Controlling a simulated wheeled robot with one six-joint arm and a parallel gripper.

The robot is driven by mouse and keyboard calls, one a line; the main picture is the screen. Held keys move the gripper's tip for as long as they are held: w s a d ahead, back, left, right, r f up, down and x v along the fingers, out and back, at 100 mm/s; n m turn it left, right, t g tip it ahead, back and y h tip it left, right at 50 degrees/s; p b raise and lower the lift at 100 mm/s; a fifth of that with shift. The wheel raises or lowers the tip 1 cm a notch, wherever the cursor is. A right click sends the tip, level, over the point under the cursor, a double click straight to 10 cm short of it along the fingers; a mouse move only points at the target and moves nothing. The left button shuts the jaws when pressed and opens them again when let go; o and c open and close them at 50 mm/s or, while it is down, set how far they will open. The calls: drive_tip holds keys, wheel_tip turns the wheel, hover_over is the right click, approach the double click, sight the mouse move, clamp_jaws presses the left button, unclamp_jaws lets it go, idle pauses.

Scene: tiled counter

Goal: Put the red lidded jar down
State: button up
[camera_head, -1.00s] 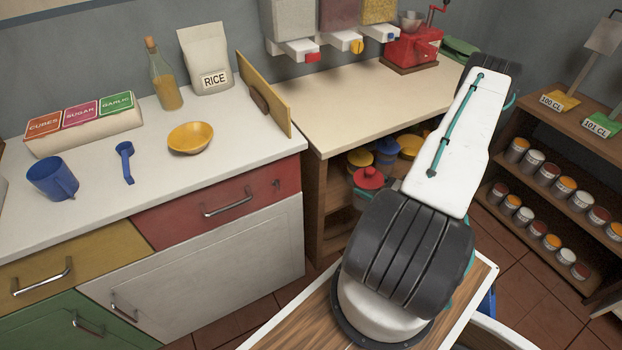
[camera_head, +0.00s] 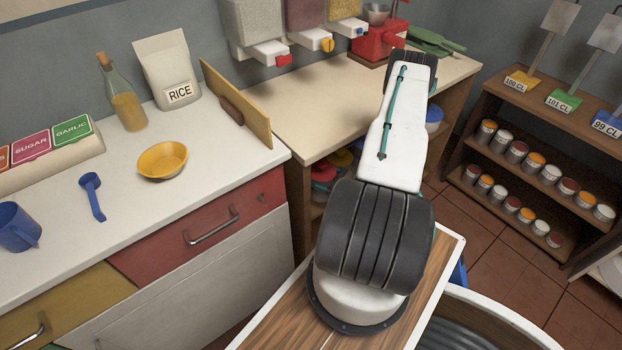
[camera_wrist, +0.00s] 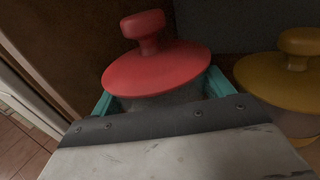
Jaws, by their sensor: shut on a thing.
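The red lidded jar (camera_wrist: 155,70) is between the two teal fingers of my gripper (camera_wrist: 160,93) in the wrist view. The fingers are shut on its body, just below the wide red lid with its knob. The lower part of the jar is hidden behind my gripper. In the head view its red lid (camera_head: 322,172) shows at the open shelf under the wooden counter, left of my arm. My arm hides most of the gripper there. I cannot tell whether the jar's base touches the shelf.
A yellow lidded jar (camera_wrist: 290,80) stands close on the right in the wrist view. A blue lidded container (camera_head: 434,114) shows right of my arm. The wooden counter (camera_head: 320,105) above the shelf has a wide bare top. A paint-can rack (camera_head: 530,150) stands at the right.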

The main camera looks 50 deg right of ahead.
drive_tip(key=w, duration=0.4)
drive_tip(key=shift+w+a, duration=0.15)
drive_tip(key=shift+a, duration=0.15)
drive_tip(key=shift+w+f, duration=0.15)
drive_tip(key=shift+f, duration=1.55)
drive_tip(key=shift+f, duration=0.2)
drive_tip(key=o, duration=1.5)
drive_tip(key=shift+r, duration=0.1)
drive_tip(key=shift+s, duration=0.3)
drive_tip(key=s, duration=0.3)
drive_tip(key=s+d, duration=0.1)
drive_tip(key=s, duration=0.7)
drive_tip(key=shift+s+d, duration=0.15)
drive_tip(key=shift+d, duration=0.25)
